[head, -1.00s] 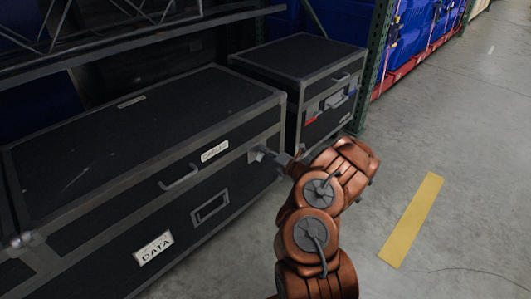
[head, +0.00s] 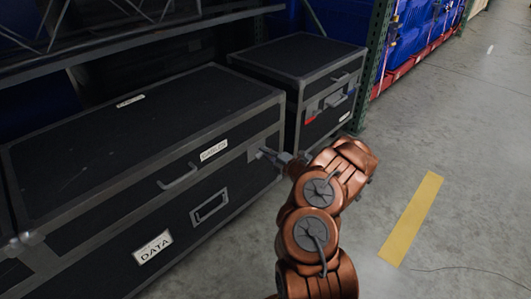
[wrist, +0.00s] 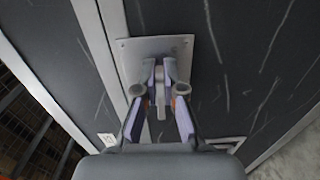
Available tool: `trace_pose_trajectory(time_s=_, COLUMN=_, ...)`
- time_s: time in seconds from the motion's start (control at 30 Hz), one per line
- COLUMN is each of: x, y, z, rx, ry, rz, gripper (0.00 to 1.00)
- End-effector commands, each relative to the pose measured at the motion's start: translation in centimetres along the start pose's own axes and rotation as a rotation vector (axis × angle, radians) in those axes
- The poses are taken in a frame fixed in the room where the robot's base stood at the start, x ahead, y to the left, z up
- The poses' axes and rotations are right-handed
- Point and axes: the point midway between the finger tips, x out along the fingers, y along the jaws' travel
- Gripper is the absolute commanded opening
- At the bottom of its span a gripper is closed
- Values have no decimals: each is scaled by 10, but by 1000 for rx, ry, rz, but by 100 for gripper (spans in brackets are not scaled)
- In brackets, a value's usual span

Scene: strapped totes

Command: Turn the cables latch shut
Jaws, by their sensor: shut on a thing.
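A large black case with grey edges (head: 130,137) carries a white CABLES label (head: 214,150) on its front, near the lid seam. The cables latch (wrist: 159,80) is a grey plate with a small turning piece, right of that label; it also shows in the head view (head: 254,154). My gripper (wrist: 160,88) is shut on the latch's turning piece, with a finger on each side of it. In the head view my gripper (head: 268,153) reaches the latch from the right. The fingers hide part of the turning piece.
A DATA label (head: 153,246) and a recessed handle (head: 210,207) are lower on the case front. A smaller black case (head: 300,58) stands behind to the right. A green rack post (head: 376,60) rises beside it. The concrete floor at right is clear, with a yellow stripe (head: 412,218).

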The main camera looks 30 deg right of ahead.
Motion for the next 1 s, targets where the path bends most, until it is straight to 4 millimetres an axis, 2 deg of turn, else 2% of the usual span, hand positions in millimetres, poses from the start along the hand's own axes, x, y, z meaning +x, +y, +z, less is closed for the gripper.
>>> trace_pose_trajectory(time_s=0.2, x=0, y=0, z=1, rx=1, ry=-3, rz=-1, gripper=0)
trace_pose_trajectory(time_s=0.23, x=0, y=0, z=1, rx=1, ry=-3, rz=0, gripper=10)
trace_pose_trajectory(time_s=0.47, x=0, y=0, z=1, rx=0, ry=-2, rz=0, gripper=33)
trace_pose_trajectory(time_s=0.8, x=-2, y=0, z=1, rx=-1, ry=-2, rz=0, gripper=33)
trace_pose_trajectory(time_s=1.0, x=-24, y=1, z=2, rx=1, ry=-6, rz=2, gripper=33)
